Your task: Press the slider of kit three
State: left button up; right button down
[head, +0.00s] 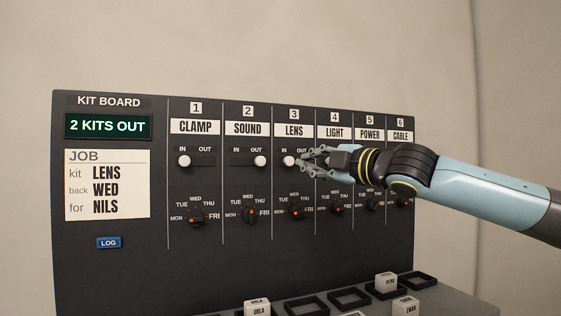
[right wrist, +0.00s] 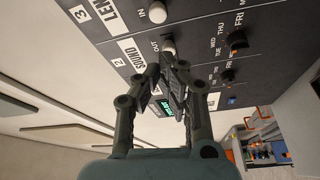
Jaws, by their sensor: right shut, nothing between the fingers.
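The kit board (head: 110,275) is a dark upright panel with numbered columns. Column 3, LENS, has a slider with a white round knob (head: 289,161) at its IN end; this knob also shows at the top of the right wrist view (right wrist: 157,12). My right gripper (head: 304,163) comes in from the right, shut and empty, with its fingertips just right of that knob in the head view. It covers the right part of the slider. In the right wrist view the fingers (right wrist: 166,72) point towards the board; contact with the knob cannot be told. My left gripper is not in view.
The SOUND slider knob (head: 260,161) is at OUT and the CLAMP knob (head: 184,160) at IN. A day dial (head: 296,213) sits below the LENS slider. The job card (head: 106,185) reads LENS, WED, NILS. A ledge with name blocks (head: 257,308) runs below.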

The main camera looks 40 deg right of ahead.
jog(key=shift+r, duration=0.2)
jog(key=shift+d, duration=0.1)
jog(key=p, duration=0.4)
send_near(268, 155)
jog(key=w, duration=0.4)
jog(key=shift+w+a+r, duration=0.2)
jog(key=shift+w+a, duration=0.05)
jog(key=shift+w, duration=0.15)
jog(key=shift+d, duration=0.1)
